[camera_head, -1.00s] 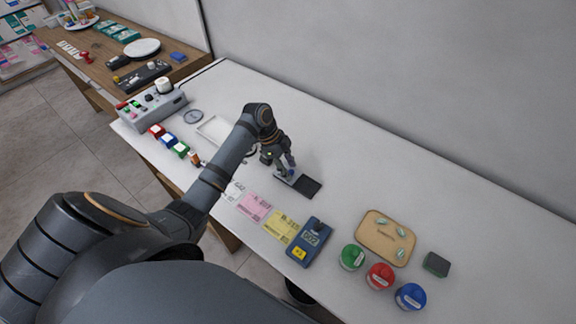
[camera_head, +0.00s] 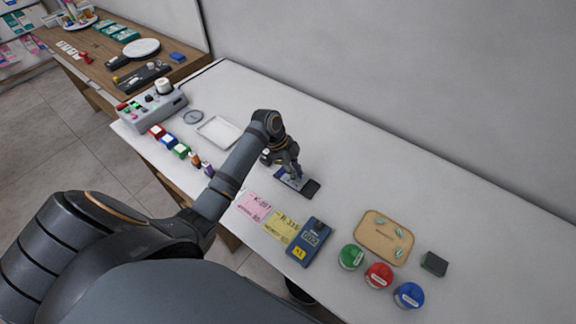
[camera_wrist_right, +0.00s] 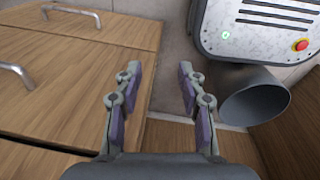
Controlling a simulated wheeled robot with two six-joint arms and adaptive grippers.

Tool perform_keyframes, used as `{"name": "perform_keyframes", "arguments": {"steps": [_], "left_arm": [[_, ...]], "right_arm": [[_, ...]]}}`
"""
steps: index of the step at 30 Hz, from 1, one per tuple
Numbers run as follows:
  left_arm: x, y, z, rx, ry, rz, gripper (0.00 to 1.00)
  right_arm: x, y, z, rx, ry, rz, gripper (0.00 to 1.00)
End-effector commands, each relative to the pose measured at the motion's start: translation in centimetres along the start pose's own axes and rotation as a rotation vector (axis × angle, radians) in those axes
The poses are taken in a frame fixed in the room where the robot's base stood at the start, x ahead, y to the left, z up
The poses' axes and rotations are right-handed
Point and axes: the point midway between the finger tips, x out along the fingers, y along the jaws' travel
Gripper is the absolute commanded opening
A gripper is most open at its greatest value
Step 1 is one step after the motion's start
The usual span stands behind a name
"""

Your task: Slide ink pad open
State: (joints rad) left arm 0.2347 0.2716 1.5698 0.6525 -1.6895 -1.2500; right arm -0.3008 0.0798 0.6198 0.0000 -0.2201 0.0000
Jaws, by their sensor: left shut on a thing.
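The ink pad (camera_head: 313,189) is a flat dark slab lying on the white counter, right of centre in the head view. My left gripper (camera_head: 292,177) reaches down over it and is shut on a lighter grey-blue piece on top of the pad, which looks like its cover. Dark surface shows at the pad's right end and a thin dark strip at its left end. The fingers hide much of the middle. My right gripper (camera_wrist_right: 158,92) shows in the right wrist view, open and empty, away from the counter top.
A blue device (camera_head: 310,242), yellow card (camera_head: 282,227) and pink card (camera_head: 256,207) lie in front of the pad. Coloured jars (camera_head: 379,275) and a tan tray (camera_head: 371,238) stand to the right. A white tray (camera_head: 218,146) is behind my left arm. Behind the pad the counter is clear.

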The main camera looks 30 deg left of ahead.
Motion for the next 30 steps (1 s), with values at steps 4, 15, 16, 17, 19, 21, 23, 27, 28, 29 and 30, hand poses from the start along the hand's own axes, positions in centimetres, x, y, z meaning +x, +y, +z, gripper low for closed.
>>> {"name": "perform_keyframes", "arguments": {"steps": [4,15,16,17,19,21,23,27,28,29,30], "left_arm": [[0.8,1.2,-2.4,-0.002,0.004,0.006,0.00],[1.2,1.4,-2.9,-0.001,-0.001,0.003,0.00],[1.2,1.4,-2.9,-0.001,0.000,0.003,0.22],[1.2,1.4,-2.9,-0.001,0.000,0.003,0.26],[1.2,1.4,-2.9,-0.001,0.000,0.003,0.35],[1.2,1.4,-2.9,-0.001,0.000,0.003,0.42],[1.2,1.4,-2.9,-0.001,0.000,0.003,0.42],[1.2,1.4,-2.9,-0.001,0.000,0.003,0.42],[1.2,1.4,-2.9,-0.001,0.000,0.003,0.42],[1.2,1.4,-2.9,-0.001,0.000,0.002,0.42],[1.0,1.4,-2.9,0.000,0.000,0.002,0.42]], "right_arm": [[-1.2,0.1,-0.1,0.000,0.001,0.000,0.40],[-1.1,0.1,-0.2,0.000,0.001,0.000,0.40],[-1.1,0.1,-0.2,0.000,0.001,0.000,0.40],[-1.1,0.1,-0.2,0.000,0.001,0.000,0.40],[-1.1,0.1,-0.2,0.000,0.001,0.000,0.40],[-1.1,0.1,-0.2,0.000,0.001,0.000,0.40],[-1.1,0.1,-0.2,0.000,0.001,0.000,0.40],[-1.1,0.1,-0.2,0.000,0.001,0.000,0.40],[-1.1,0.2,-0.3,0.000,0.002,0.001,0.40],[-1.1,0.2,-0.3,0.000,0.002,0.002,0.40],[-1.1,0.3,-0.3,0.000,0.003,0.002,0.40]]}}
